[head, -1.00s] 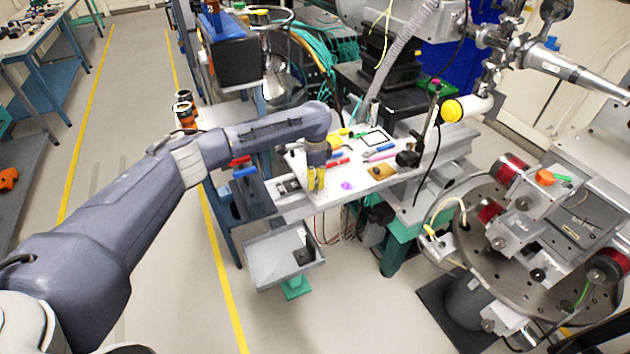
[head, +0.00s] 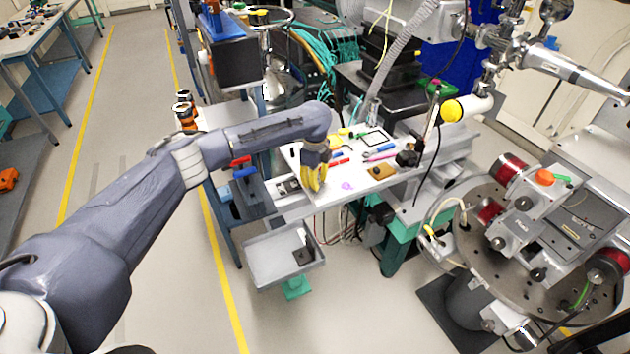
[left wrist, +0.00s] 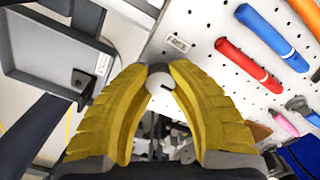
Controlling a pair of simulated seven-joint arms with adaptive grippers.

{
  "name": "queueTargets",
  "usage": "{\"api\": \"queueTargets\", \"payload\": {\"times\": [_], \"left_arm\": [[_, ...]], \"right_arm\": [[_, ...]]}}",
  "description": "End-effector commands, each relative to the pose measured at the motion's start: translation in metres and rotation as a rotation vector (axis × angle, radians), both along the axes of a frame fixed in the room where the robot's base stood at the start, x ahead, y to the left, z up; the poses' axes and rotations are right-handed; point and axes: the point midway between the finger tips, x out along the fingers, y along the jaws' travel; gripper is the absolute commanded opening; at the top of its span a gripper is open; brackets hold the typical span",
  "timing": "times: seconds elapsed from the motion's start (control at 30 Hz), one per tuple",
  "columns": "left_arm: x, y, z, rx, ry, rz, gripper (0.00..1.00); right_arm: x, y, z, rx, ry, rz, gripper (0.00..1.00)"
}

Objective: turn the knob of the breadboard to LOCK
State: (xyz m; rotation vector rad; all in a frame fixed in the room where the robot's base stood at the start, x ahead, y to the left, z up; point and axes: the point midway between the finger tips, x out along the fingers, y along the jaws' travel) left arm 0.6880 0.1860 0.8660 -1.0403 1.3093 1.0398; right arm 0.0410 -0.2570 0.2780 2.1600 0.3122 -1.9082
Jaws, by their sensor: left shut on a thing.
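The breadboard is a white perforated plate (head: 328,195) on the bench in the head view, and its holed surface (left wrist: 205,20) fills the upper right of the left wrist view. My left gripper (head: 315,188) points down at the board's near left part. In the left wrist view its yellow fingers (left wrist: 158,70) come together at the tips around a small grey round knob (left wrist: 161,82) near the board's edge. The fingers hide part of the knob, and I cannot read its setting. A small label (left wrist: 178,43) lies beside it, too small to read. My right gripper is out of view.
A red tool (left wrist: 247,65) and a blue tool (left wrist: 270,36) lie on the board to the right of the fingers. A grey tray (head: 283,262) hangs below the board's near side. A brown block (head: 380,172) sits further right.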

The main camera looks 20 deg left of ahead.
Motion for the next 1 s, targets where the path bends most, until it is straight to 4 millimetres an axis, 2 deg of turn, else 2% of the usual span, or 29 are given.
{"api": "queueTargets", "payload": {"times": [0.47,0.5,0.77,1.0], "left_arm": [[0.0013,0.0024,0.0003,0.004,-0.003,-0.011,0.00],[0.0013,0.0025,0.0004,0.004,-0.003,-0.010,0.23],[0.0008,0.0013,0.0003,0.003,-0.002,-0.011,0.53],[0.0006,0.0008,0.0007,0.002,-0.001,-0.011,0.53]], "right_arm": [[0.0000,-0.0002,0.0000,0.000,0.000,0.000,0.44],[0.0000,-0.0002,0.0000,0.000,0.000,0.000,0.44],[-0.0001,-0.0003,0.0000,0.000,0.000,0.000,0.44],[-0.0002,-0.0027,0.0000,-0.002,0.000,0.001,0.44]]}}
